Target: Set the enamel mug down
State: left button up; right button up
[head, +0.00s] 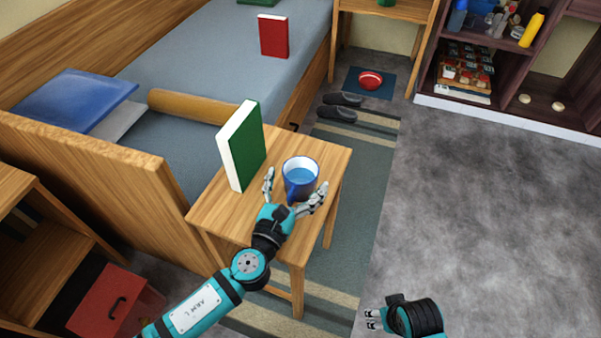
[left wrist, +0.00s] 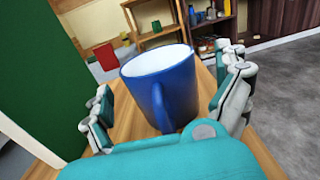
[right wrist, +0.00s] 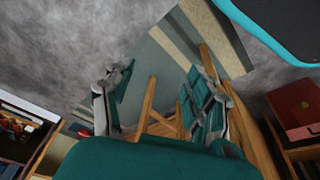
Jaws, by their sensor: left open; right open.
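The blue enamel mug (head: 300,180) with a white inside stands upright on the small wooden table (head: 212,212). It holds something light blue. My left gripper (head: 295,188) is open, with one finger on each side of the mug. In the left wrist view the mug (left wrist: 162,85) stands between the spread fingers (left wrist: 168,100), its handle toward the palm. I see gaps between the fingers and the mug there. My right gripper (head: 371,319) is open and empty over the floor, low in the head view. The right wrist view shows its fingers (right wrist: 160,100) apart.
A green book (head: 250,146) stands upright on the table, left of the mug. A bed (head: 190,60) with a red book (head: 273,36) lies behind. A striped rug (head: 362,170) and open grey floor (head: 480,200) are to the right. A shelf (head: 510,70) stands at back right.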

aim_at(288, 199)
pick_arm(q)
jog(key=v, duration=0.4)
jog(key=shift+s+a, duration=0.1)
jog(key=shift+s, duration=0.05)
jog(key=v, duration=0.4)
jog(key=shift+b, duration=0.3)
jog(key=shift+s+a, duration=0.2)
jog(key=shift+s, duration=0.2)
pick_arm(e)
notch_tip(288, 199, up, 2)
jog(key=shift+w+a+r, duration=0.1)
jog(key=shift+w, duration=0.05)
